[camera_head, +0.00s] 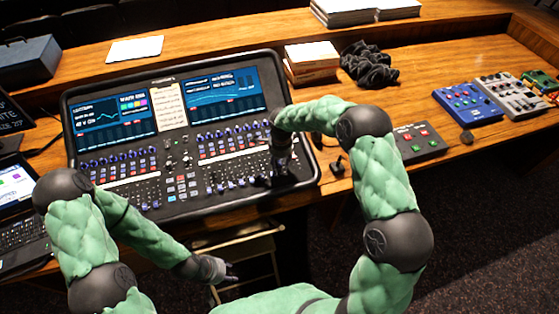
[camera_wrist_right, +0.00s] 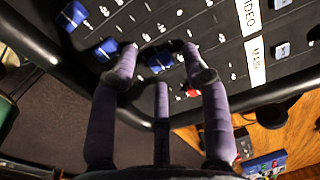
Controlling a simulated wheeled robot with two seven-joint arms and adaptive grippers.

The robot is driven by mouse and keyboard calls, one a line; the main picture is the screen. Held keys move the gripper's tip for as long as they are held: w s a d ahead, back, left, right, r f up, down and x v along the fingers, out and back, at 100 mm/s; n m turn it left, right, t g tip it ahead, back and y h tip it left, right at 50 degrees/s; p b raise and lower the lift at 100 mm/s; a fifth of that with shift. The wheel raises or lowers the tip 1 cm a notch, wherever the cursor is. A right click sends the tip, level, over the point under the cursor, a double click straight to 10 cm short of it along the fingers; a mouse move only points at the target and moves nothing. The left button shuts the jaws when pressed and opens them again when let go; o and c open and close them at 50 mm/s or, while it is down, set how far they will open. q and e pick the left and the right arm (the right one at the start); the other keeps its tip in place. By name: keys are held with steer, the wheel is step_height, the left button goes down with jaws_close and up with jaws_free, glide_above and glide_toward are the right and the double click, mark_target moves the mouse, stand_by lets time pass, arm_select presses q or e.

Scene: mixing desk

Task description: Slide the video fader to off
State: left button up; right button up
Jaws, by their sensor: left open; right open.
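The mixing desk (camera_head: 200,130) stands on the wooden counter, its panel full of knobs and faders. In the right wrist view, a blue fader cap (camera_wrist_right: 158,60) sits between the two fingers of my right gripper (camera_wrist_right: 160,50), which is open. A red fader cap (camera_wrist_right: 192,92) shows beside the right-hand finger, partly hidden. White labels read VIDEO (camera_wrist_right: 249,16) and MAIN (camera_wrist_right: 255,61); which cap belongs to VIDEO is not certain. In the head view my right gripper (camera_head: 282,172) points down at the desk's right front. My left gripper (camera_head: 228,272) is open and empty, off the desk's front.
More blue caps (camera_wrist_right: 106,48) lie to the left. A laptop (camera_head: 20,215) stands left of the desk. A button box (camera_head: 419,140), a blue device (camera_head: 466,103) and a white device (camera_head: 511,96) stand to the right. Books (camera_head: 311,58) and black cloth (camera_head: 369,66) lie behind.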

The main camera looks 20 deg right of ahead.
mark_target(283, 174)
steer(key=shift+w+f, duration=0.1)
steer(key=shift+f, duration=0.25)
jaws_close()
steer(key=shift+s+f+b, duration=0.2)
steer(key=shift+s+b, duration=0.55)
steer(key=shift+s, duration=1.15)
steer(key=shift+s+f, duration=0.1)
steer(key=shift+s, duration=0.1)
